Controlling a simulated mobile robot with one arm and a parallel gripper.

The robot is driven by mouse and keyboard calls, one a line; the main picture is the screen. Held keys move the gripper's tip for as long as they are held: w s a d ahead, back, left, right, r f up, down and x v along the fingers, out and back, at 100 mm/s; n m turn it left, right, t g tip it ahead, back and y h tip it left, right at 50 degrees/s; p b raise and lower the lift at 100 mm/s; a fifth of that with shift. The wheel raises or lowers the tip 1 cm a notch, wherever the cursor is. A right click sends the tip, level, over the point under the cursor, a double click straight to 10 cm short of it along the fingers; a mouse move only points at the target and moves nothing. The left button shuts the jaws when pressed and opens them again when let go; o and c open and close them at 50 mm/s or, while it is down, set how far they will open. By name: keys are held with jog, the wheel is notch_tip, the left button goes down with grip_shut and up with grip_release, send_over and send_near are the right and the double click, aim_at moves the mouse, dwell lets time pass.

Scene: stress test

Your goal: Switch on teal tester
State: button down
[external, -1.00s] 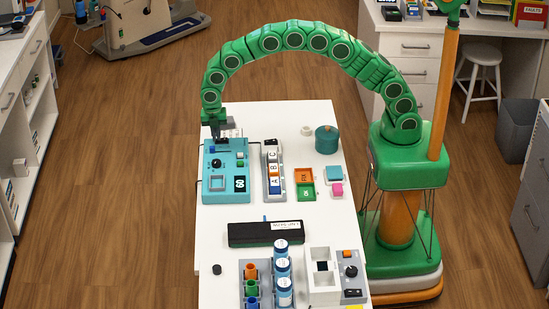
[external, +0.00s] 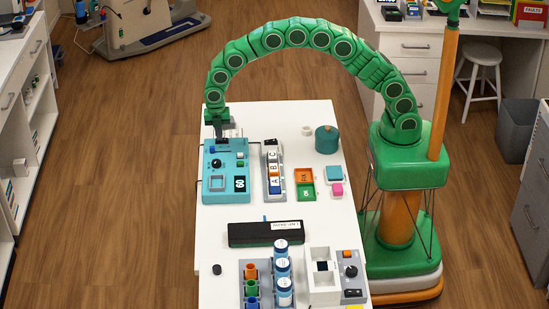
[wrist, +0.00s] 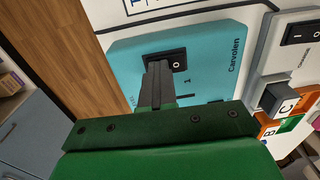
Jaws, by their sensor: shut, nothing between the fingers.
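The teal tester (external: 214,186) lies on the white table's far left part, with a black knob (external: 217,163), a blue part and a small dark display (external: 239,183) on top. In the wrist view the tester (wrist: 213,75) shows a black rocker switch (wrist: 179,58) near its edge. My gripper (external: 219,137) is shut and empty at the tester's far edge. In the wrist view the gripper's (wrist: 158,68) fingertips overlap the switch's left part; whether they touch it I cannot tell. The fingers hide part of the switch, so its position is unclear.
A grey unit with A, B, C blocks (external: 273,170) stands close to the tester's right. Orange and green trays (external: 306,184) and a teal round container (external: 327,139) lie farther right. A black bar (external: 250,233) lies in front. Bare table surrounds the tester's near side.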

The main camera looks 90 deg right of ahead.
jog(key=shift+w+r, duration=0.1)
jog(key=shift+r, duration=1.15)
notch_tip(320, 180, up, 10)
jog(key=w, duration=0.2)
jog(key=s+a+r+m, duration=0.2)
jog(key=s+r+m, duration=0.2)
jog(key=s+r, duration=0.6)
jog(key=s+f+m+g, duration=0.1)
jog(key=s+m, duration=1.3)
jog(key=s, duration=3)
jog(key=shift+s+d+f, duration=0.25)
jog(key=shift+s+d, duration=0.05)
jog(key=shift+d, duration=0.1)
